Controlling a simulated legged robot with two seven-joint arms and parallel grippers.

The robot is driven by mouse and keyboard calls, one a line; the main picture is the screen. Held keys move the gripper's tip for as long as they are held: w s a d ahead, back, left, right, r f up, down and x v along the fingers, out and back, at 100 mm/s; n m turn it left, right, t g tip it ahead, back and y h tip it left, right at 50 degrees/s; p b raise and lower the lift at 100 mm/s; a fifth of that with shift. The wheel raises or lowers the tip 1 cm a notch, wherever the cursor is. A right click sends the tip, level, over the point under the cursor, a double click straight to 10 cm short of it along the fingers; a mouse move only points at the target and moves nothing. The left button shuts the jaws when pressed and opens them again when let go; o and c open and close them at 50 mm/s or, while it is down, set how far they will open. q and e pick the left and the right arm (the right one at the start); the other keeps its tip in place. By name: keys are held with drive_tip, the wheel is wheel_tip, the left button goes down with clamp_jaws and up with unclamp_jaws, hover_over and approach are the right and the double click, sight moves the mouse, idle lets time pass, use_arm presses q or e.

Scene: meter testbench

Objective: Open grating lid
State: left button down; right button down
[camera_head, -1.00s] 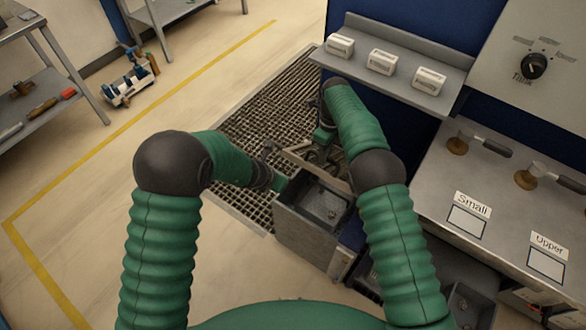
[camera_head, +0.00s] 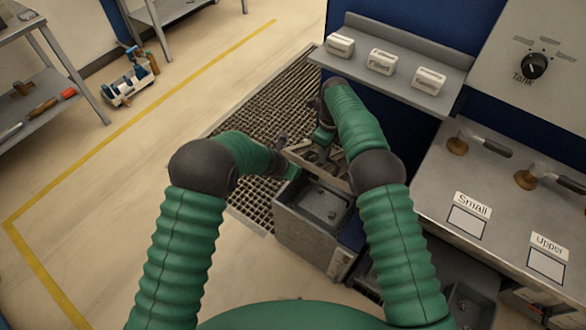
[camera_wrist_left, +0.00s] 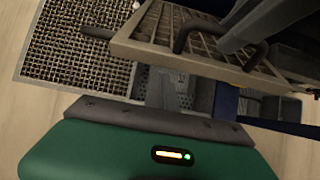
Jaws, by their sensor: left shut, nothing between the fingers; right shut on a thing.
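The grating lid (camera_head: 325,174) is raised and tilted above the far end of the grey metal box (camera_head: 298,229). In the left wrist view the lid (camera_wrist_left: 182,63) shows a pale frame, a mesh and a dark bent handle (camera_wrist_left: 188,28). My right gripper (camera_head: 318,149) is shut on the lid, seemingly at its handle; the exact grip is partly hidden. My left gripper (camera_head: 287,172) is shut and empty at the box's left far corner, close below the lid's edge. In the left wrist view its fingers (camera_wrist_left: 165,90) point under the lid; contact is unclear.
A floor grating (camera_head: 250,203) lies left of and behind the box. The blue bench with a grey worktop (camera_head: 425,195) stands close on the right, with a shelf (camera_head: 400,88) above. The floor at left (camera_head: 100,215) is clear.

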drive_tip(key=shift+d+f, duration=0.15)
drive_tip(key=shift+d, duration=0.15)
use_arm(q)
drive_tip(key=shift+w+d+r, duration=0.25)
drive_tip(key=shift+w+r, duration=0.1)
drive_tip(key=shift+r, duration=0.2)
drive_tip(key=shift+w+d+r, duration=0.25)
drive_tip(key=shift+w+r, duration=0.1)
drive_tip(key=shift+r, duration=0.2)
use_arm(e)
drive_tip(key=shift+s+a+f, duration=0.1)
drive_tip(key=shift+a+f, duration=0.05)
use_arm(q)
drive_tip(key=shift+d, duration=0.1)
use_arm(e)
drive_tip(key=c, duration=1.5)
unclamp_jaws()
drive_tip(key=shift+a, duration=0.15)
